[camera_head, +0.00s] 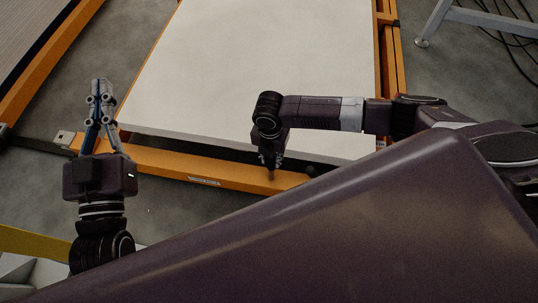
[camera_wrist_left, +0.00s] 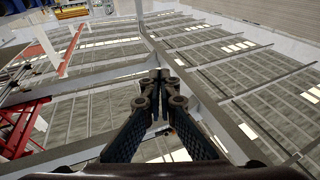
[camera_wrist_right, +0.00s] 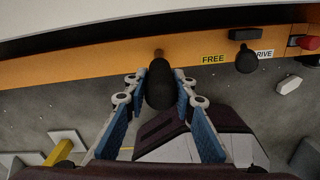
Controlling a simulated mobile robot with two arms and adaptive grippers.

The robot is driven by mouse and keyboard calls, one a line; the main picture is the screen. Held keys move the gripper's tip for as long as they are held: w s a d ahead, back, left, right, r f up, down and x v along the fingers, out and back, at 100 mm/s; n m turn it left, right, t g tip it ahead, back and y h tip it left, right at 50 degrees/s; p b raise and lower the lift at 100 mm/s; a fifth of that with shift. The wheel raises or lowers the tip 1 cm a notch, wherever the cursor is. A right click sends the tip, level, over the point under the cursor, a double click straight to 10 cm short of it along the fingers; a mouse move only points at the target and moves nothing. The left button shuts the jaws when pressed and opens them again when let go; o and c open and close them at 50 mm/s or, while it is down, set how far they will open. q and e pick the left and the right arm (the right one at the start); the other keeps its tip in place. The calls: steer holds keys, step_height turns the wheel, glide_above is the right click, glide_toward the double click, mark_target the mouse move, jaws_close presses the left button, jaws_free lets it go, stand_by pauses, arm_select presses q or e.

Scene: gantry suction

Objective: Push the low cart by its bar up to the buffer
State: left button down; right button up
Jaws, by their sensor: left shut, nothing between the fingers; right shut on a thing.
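A low orange frame with a broad white top (camera_head: 250,60) lies ahead of me, perhaps the low cart. Its near orange beam (camera_head: 160,163) crosses below the top. My right gripper (camera_head: 270,165) is at this beam. In the right wrist view the right gripper (camera_wrist_right: 160,95) is shut on a black rounded handle (camera_wrist_right: 160,84) in front of the beam (camera_wrist_right: 120,62). My left gripper (camera_head: 101,92) is shut and empty, left of the frame's near corner. In the left wrist view its fingers (camera_wrist_left: 159,100) meet against the ceiling. I cannot identify a separate push bar or the buffer.
In the right wrist view a black knob (camera_wrist_right: 246,60) sits between FREE and DRIVE labels, with a red button (camera_wrist_right: 308,42) further right. An orange rail (camera_head: 40,72) runs at the left. A metal leg (camera_head: 432,22) and cables (camera_head: 510,30) are at the upper right.

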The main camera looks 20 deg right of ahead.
steer(key=shift+a+p, duration=0.25)
steer(key=shift+p, duration=0.15)
arm_select(q)
steer(key=f+g, duration=0.1)
steer(key=f, duration=0.2)
steer(key=a+f+g+y, duration=0.1)
steer(key=f, duration=0.1)
steer(key=shift+w+f+g, duration=0.2)
steer(key=shift+w+g, duration=0.05)
steer(key=shift+g, duration=0.05)
arm_select(e)
steer(key=o, duration=1)
steer(key=shift+d, duration=0.1)
arm_select(q)
steer(key=shift+d, duration=0.1)
arm_select(e)
steer(key=shift+d+r, duration=0.1)
step_height(320, 180, up, 12)
steer(key=shift+f, duration=0.1)
